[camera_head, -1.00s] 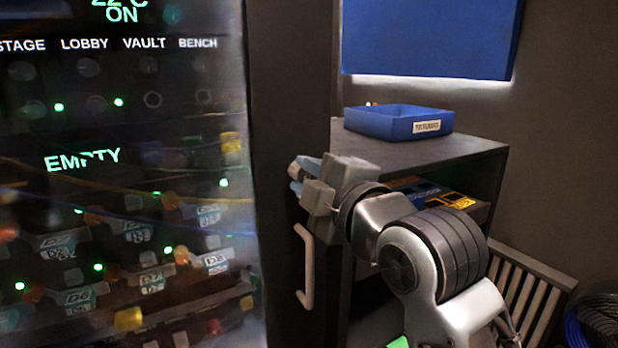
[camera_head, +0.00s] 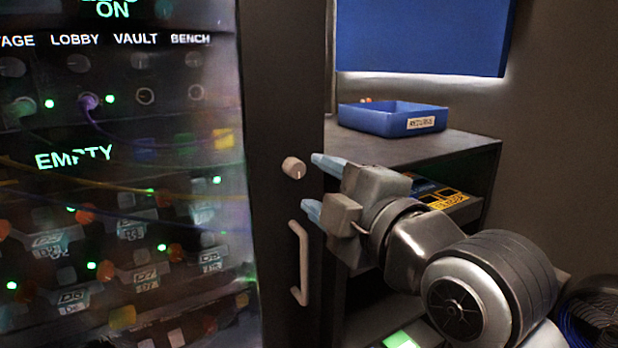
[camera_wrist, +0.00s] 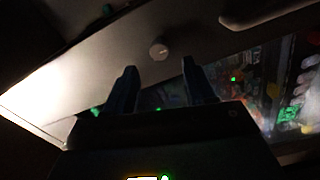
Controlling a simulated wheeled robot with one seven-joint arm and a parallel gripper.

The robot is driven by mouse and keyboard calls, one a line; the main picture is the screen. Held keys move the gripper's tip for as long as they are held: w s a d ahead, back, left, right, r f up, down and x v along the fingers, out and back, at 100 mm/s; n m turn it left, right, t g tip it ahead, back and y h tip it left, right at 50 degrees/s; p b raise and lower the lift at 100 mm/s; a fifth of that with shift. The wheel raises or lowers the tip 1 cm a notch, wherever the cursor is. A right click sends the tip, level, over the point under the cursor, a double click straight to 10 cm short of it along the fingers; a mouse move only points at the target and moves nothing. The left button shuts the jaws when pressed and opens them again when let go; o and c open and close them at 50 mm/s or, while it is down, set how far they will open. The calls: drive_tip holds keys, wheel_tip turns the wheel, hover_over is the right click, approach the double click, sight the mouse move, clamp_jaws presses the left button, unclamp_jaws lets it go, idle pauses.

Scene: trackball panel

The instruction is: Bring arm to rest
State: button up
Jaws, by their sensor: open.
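My gripper (camera_head: 316,184) is open and empty in the head view, its two light blue fingers pointing left toward the dark panel frame. A round pale knob (camera_head: 294,168) sits on that frame, just left of the upper fingertip, with a small gap visible between them. In the wrist view my gripper (camera_wrist: 158,85) shows as two dark fingers spread apart, and the knob (camera_wrist: 158,48) appears beyond and between them. My arm reaches in from the lower right.
A glass-fronted panel (camera_head: 120,170) with lights, cables and plugs fills the left. A vertical handle (camera_head: 300,262) is on its frame. A blue tray (camera_head: 380,120) stands on the dark cabinet (camera_head: 450,150) behind my gripper. Coiled cable (camera_head: 595,312) lies at lower right.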

drive_tip(key=shift+v, duration=1.1)
drive_tip(key=shift+d, duration=0.1)
drive_tip(key=s+d+f+m+t+h+p, duration=0.1)
drive_tip(key=s+d+f+m+h+p, duration=0.2)
drive_tip(key=s+d+f+m, duration=0.4)
drive_tip(key=s+d+f+m+h+p, duration=0.3)
drive_tip(key=s+d+f+m+h, duration=0.1)
drive_tip(key=s+f+m, duration=0.4)
drive_tip(key=s+d+m+h+p, duration=0.1)
drive_tip(key=s+d, duration=0.4)
drive_tip(key=s, duration=0.7)
drive_tip(key=s+d+m+g+h+p, duration=0.1)
drive_tip(key=s+d+m, duration=0.4)
drive_tip(key=s, duration=0.7)
drive_tip(key=shift+s+r+m+h+p, duration=0.4)
drive_tip(key=shift+m+h+p, duration=0.1)
drive_tip(key=shift+p, duration=0.65)
